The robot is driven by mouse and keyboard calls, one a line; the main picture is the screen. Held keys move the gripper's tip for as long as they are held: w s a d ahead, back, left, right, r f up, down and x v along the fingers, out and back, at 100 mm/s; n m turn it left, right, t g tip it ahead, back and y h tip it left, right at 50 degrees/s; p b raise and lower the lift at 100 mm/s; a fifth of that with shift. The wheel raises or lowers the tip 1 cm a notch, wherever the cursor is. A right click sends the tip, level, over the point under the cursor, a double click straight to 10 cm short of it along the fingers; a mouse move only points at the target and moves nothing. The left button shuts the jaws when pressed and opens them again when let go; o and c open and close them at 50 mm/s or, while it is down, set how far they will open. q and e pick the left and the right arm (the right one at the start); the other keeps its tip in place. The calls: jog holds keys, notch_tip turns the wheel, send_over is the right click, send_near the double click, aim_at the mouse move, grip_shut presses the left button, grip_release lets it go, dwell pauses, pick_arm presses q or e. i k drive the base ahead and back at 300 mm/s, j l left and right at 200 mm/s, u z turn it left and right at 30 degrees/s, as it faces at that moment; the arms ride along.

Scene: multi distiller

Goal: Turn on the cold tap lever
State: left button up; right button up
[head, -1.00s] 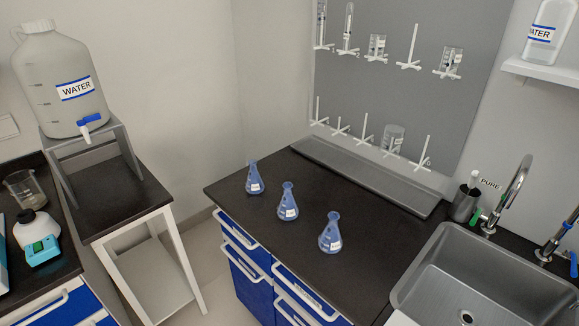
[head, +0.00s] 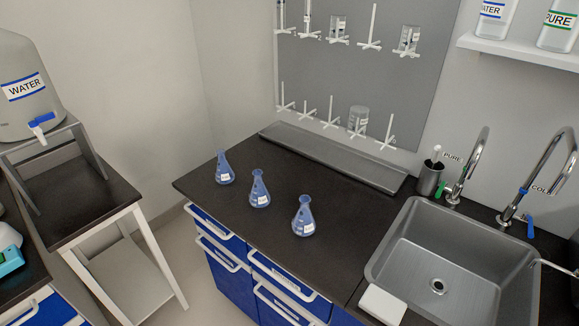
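The cold tap (head: 544,178) is a tall curved metal faucet at the back right of the sink, with the label COLD beside it. A blue lever (head: 530,227) hangs down at the right of its base. A second faucet (head: 472,165) with a green lever (head: 455,190) stands to its left, by the label PURE. Neither of my grippers shows in the head view.
The steel sink (head: 378,262) is at the right of the black counter (head: 225,205). Three blue flasks, one of them nearest the sink (head: 304,217), stand on the counter. A white block (head: 382,305) lies by the sink's front left corner. A water jug (head: 25,85) stands at far left.

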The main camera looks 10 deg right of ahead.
aim_at(527, 216)
jog(key=z, duration=0.35)
jog(key=i+l+u, duration=0.1)
jog(key=l, duration=0.2)
jog(key=i+l, duration=0.15)
jog(key=l, duration=0.15)
jog(key=z, duration=1.4)
